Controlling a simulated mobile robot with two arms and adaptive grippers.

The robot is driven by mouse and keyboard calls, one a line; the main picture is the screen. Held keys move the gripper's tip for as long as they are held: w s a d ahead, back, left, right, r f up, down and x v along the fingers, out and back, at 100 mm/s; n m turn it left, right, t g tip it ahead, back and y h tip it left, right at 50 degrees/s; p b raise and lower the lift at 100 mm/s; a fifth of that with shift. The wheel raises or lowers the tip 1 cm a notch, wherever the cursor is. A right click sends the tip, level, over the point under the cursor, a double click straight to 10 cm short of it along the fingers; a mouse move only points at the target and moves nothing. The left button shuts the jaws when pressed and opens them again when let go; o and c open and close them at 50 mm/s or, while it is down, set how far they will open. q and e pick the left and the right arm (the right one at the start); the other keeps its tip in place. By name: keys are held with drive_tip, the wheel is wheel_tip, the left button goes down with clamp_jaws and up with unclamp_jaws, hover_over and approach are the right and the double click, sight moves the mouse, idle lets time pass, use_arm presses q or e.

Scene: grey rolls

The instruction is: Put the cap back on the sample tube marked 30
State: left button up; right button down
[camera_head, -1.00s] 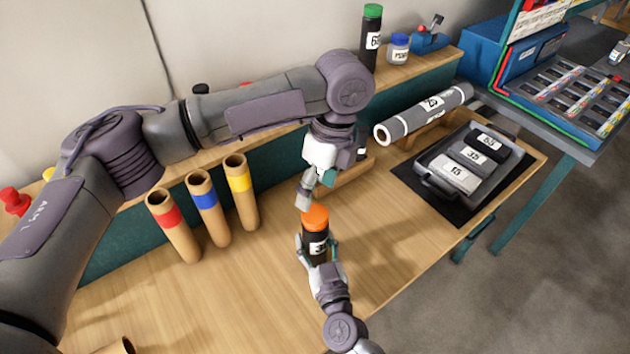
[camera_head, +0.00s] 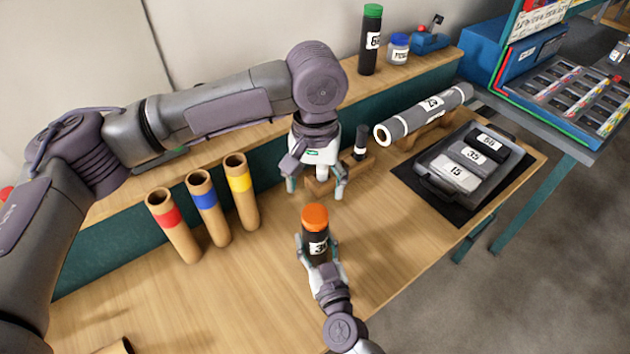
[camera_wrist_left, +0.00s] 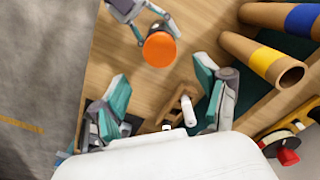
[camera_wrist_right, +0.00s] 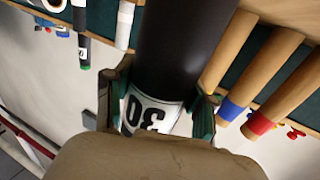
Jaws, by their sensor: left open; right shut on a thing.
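The black sample tube (camera_head: 316,242) stands upright in my right gripper (camera_head: 318,258), which is shut around its body. Its white label reads 30 in the right wrist view (camera_wrist_right: 150,114). The orange cap (camera_head: 315,217) sits on top of the tube; it also shows from above in the left wrist view (camera_wrist_left: 159,49). I cannot tell how firmly it is seated. My left gripper (camera_head: 315,192) is open and empty, above and behind the tube, apart from the cap. Its spread fingers show in the left wrist view (camera_wrist_left: 162,108).
Three cardboard tubes with red, blue and yellow bands (camera_head: 222,212) stand at the left. A wooden stand (camera_head: 325,183) with a small dark tube is behind my left gripper. A grey roll (camera_head: 424,113) and a grey tray (camera_head: 440,184) lie to the right.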

sight(315, 214)
idle(0.3)
use_arm(q)
drive_tip(key=shift+f, duration=4.05)
